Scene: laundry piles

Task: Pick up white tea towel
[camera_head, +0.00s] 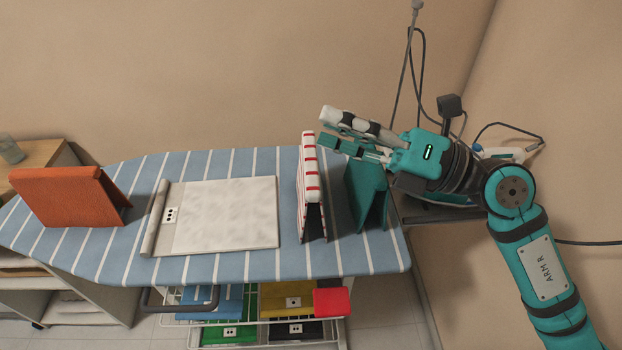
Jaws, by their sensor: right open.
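A white cloth (225,215), which looks like the tea towel, lies flat on the blue-and-white striped ironing board (120,245), left of the middle. Its left edge is rolled or folded up, and a small dotted label sits beside that edge. My right gripper (328,128) is open and empty. In the picture it is above and to the right of the white cloth, over the standing cloths and apart from the white one. My left gripper is not in view.
An orange cloth (65,198) stands tent-like at the left. A red-and-white striped cloth (309,190) and a teal cloth (367,190) stand tent-like at the right, near my arm. A rack with coloured bins (287,299) is below the board. A wall is behind.

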